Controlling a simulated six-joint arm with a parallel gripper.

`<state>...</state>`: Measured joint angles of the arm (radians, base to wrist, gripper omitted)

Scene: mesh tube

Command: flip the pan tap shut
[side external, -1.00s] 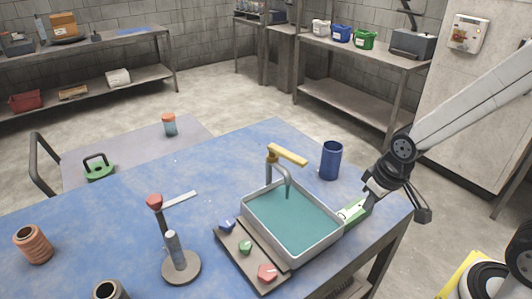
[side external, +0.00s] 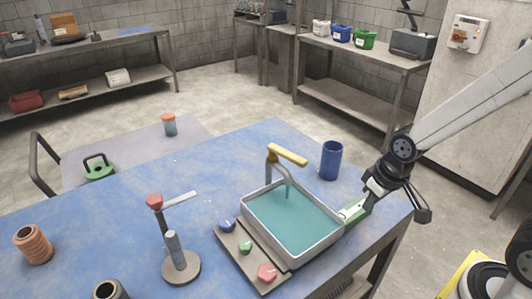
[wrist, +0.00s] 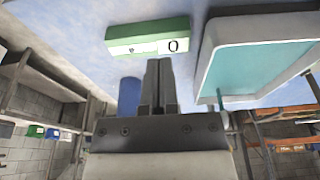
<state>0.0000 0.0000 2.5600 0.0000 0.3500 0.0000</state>
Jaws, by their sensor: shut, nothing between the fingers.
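The pan (side external: 322,243) is a pale rectangular tray of teal liquid on the blue table; part of it shows at the upper right in the wrist view (wrist: 203,72). The tap (side external: 272,166) stands at its back edge, with a grey spout over the liquid. Its yellow lever (side external: 287,155) lies roughly level, pointing right. I cannot tell whether liquid runs. My gripper (side external: 366,203) is right of the pan, near a green and white block (side external: 355,212), apart from the tap. In the wrist view my fingers (wrist: 159,62) are together and empty, pointing toward the block (wrist: 147,38); contact is unclear.
A blue cup (side external: 331,160) stands behind the gripper, right of the tap. A board with blue, green and red knobs (side external: 246,247) borders the pan's left side. A post stand (side external: 180,266) and copper-coloured spool (side external: 33,244) stand farther left. Free blue tabletop lies behind the pan.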

